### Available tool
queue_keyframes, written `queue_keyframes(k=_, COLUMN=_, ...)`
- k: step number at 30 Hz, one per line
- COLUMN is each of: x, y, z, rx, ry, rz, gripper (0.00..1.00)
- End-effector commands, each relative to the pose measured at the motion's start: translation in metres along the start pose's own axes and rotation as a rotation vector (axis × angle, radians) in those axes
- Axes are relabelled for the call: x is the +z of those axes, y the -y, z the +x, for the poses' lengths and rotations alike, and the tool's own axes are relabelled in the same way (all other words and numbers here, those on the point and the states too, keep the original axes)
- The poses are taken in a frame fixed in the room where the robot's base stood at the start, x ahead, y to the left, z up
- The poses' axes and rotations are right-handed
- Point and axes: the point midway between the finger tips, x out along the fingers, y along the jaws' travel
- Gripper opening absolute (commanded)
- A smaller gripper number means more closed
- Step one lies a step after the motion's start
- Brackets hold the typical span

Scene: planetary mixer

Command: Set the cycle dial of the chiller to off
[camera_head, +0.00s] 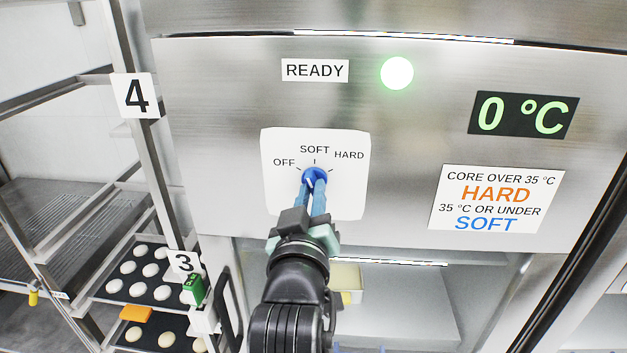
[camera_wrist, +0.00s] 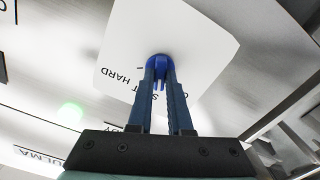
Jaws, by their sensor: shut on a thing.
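The cycle dial (camera_head: 315,174) is a small blue knob on a white plate (camera_head: 342,195) on the chiller's steel front. The plate reads OFF on the left, SOFT at the top and HARD on the right. My gripper (camera_head: 314,184) reaches up from below, and its two blue fingers are shut on the dial. In the wrist view the dial (camera_wrist: 159,62) sits between the fingertips of my gripper (camera_wrist: 159,72). The fingers hide much of the dial, so I cannot tell which label it points to.
A READY label (camera_head: 315,70) stands beside a lit green lamp (camera_head: 397,73). A display (camera_head: 523,115) reads 0 °C. An instruction sign (camera_head: 496,200) is at the right. A rack with trays of dough balls (camera_head: 154,270) stands at the left. The panel around the plate is clear.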

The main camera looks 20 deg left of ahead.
Motion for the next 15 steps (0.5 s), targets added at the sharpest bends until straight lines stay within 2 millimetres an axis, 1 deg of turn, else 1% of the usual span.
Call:
queue_keyframes(k=8, x=0.0004, y=-0.0001, z=0.0001, rx=0.000, ry=0.002, rz=-0.015, gripper=0.00)
queue_keyframes(k=11, x=0.0000, y=-0.0010, z=0.0001, rx=0.001, ry=0.003, rz=-0.108, gripper=0.00)
queue_keyframes(k=15, x=-0.0002, y=-0.0008, z=0.0002, rx=0.000, ry=0.002, rz=-0.289, gripper=0.00)
